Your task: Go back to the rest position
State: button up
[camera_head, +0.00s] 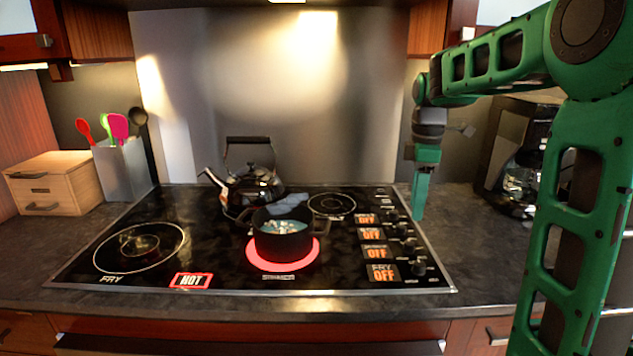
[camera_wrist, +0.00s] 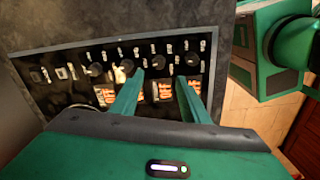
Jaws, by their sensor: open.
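My gripper (camera_head: 419,192) hangs from my green arm above the right edge of the cooktop (camera_head: 210,279), over the column of control knobs. In the wrist view, my gripper (camera_wrist: 160,92) has its two green fingers apart with nothing between them. The knobs (camera_wrist: 128,66) lie below and beyond the fingertips. A black pot (camera_head: 283,243) stands on a burner glowing red, with pale bluish contents inside. A dark kettle (camera_head: 254,188) stands behind the pot.
A "HOT" label (camera_head: 191,281) is lit at the cooktop's front. A coffee maker (camera_head: 522,170) stands at the right, partly behind my arm. A utensil holder (camera_head: 122,168) and a wooden box (camera_head: 54,182) stand at the left. The counter's front strip (camera_head: 200,300) is clear.

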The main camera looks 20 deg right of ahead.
jog(key=s+f+m, duration=0.3)
jog(key=s+m, duration=0.3)
jog(key=s, duration=0.3)
jog(key=s+a+f+m, duration=0.1)
jog(key=s+f+m, duration=0.2)
jog(key=s+m, duration=0.3)
jog(key=s+f+m, duration=0.4)
jog(key=s+m, duration=0.2)
jog(key=s, duration=0.7)
jog(key=shift+s+a, duration=0.25)
jog(key=shift+a, duration=0.15)
jog(key=shift+w+f, duration=0.25)
jog(key=shift+w, duration=0.4)
